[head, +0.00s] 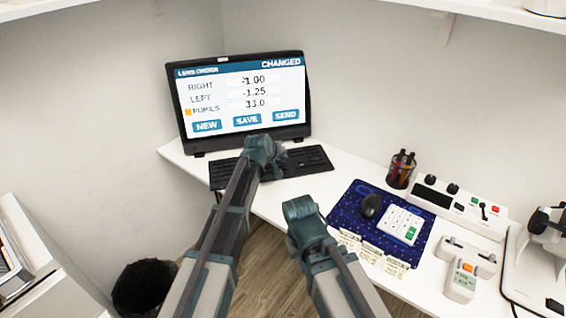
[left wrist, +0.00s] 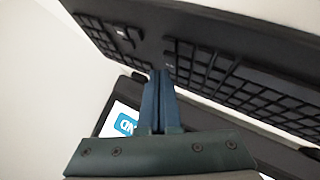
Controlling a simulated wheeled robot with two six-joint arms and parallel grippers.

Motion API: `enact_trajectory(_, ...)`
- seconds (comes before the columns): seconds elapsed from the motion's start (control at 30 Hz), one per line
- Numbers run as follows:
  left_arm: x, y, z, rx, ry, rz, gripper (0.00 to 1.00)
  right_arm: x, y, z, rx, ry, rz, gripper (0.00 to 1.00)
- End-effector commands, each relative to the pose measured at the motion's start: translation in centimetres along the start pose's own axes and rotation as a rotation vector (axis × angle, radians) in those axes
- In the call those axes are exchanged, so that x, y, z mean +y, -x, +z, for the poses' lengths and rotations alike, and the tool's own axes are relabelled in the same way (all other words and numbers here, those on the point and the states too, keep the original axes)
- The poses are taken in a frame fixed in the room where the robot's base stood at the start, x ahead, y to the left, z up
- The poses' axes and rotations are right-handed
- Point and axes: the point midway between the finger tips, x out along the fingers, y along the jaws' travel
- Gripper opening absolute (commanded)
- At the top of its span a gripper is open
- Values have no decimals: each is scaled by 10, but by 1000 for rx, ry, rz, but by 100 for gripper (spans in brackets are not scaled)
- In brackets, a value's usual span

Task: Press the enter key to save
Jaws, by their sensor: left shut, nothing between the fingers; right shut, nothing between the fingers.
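The black keyboard (head: 306,161) lies on the white desk below the monitor (head: 240,98). The screen reads LENS ORDER, CHANGED, with RIGHT -1.00, LEFT -1.25, PUPILS 33.0 and NEW, SAVE, SEND buttons. An orange square marks PUPILS. My left gripper (head: 266,152) is over the keyboard's middle and hides part of it. In the left wrist view its fingers (left wrist: 161,78) are shut and empty, tips close to the keyboard (left wrist: 240,82); I cannot tell whether they touch. The enter key cannot be made out. My right gripper (head: 301,208) is shut near the desk's front edge.
A blue mat (head: 345,213) holds a dark mouse (head: 371,205) and a white keypad (head: 400,224) with a green key. A white wall closes the back.

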Motion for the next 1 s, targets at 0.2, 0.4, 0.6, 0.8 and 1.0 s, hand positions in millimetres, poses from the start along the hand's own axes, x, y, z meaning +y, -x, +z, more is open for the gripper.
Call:
enact_trajectory(0.2,-1,-2,1,0,0,0,0,0,-3,0,0,0,0,0)
enact_trajectory(0.4,-3,-4,3,0,0,0,0,0,-5,0,0,0,0,0)
enact_trajectory(0.6,-4,-5,4,0,0,0,0,-1,-7,0,0,0,0,0)
enact_trajectory(0.8,-5,-7,5,0,0,0,0,-1,-10,-1,0,0,0,0)
enact_trajectory(1.0,-5,-6,5,0,0,0,0,-1,-9,0,0,0,0,0)
